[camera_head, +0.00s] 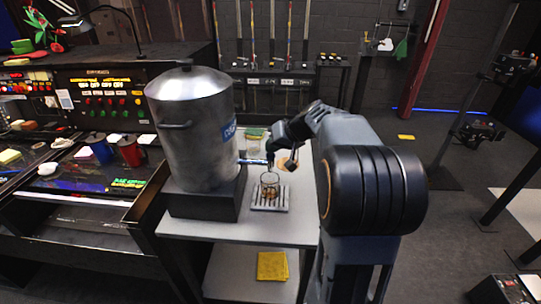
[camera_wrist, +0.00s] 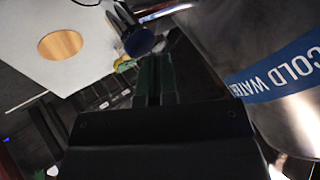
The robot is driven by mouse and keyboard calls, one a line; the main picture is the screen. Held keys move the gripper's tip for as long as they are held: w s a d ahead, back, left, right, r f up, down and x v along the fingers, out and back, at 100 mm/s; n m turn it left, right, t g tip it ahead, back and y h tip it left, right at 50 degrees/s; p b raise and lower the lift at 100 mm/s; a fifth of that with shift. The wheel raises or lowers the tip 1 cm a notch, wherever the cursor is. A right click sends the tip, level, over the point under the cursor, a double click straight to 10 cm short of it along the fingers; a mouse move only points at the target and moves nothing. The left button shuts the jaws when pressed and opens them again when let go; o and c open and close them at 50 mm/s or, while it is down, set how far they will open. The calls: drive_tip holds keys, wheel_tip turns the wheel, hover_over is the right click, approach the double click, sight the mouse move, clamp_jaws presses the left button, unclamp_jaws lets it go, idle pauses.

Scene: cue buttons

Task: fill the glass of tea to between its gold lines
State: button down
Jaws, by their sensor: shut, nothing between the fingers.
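A large steel urn (camera_head: 192,125) stands on a dark base at the left of the small table. Its blue label reads COLD WATER in the wrist view (camera_wrist: 275,78). Its metal tap (camera_head: 252,162) points right; the wrist view shows a dark round knob (camera_wrist: 138,42) by a metal pipe (camera_wrist: 165,10). A clear glass (camera_head: 269,182) stands upright on a slotted drip tray (camera_head: 270,207), with something brownish low in it. Its gold lines and exact level are too small to tell. My gripper (camera_head: 271,157) is shut and empty beside the tap, above the glass; its fingers show in the wrist view (camera_wrist: 153,72).
A round wooden disc (camera_wrist: 60,45) lies on the pale table top (camera_wrist: 95,35) behind the glass. A yellow cloth (camera_head: 272,266) lies on the lower shelf. A console (camera_head: 100,95) and red mug (camera_head: 131,151) stand at the left. Open floor lies to the right.

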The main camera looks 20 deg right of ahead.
drive_tip(key=shift+f+b, duration=0.5)
idle(0.3)
drive_tip(key=shift+r, duration=0.2)
idle(2.0)
drive_tip(key=shift+r+p, duration=0.55)
drive_tip(key=shift+r, duration=0.3)
drive_tip(key=shift+r, duration=0.15)
drive_tip(key=shift+r+p, duration=1.55)
drive_tip(key=shift+r, duration=0.8)
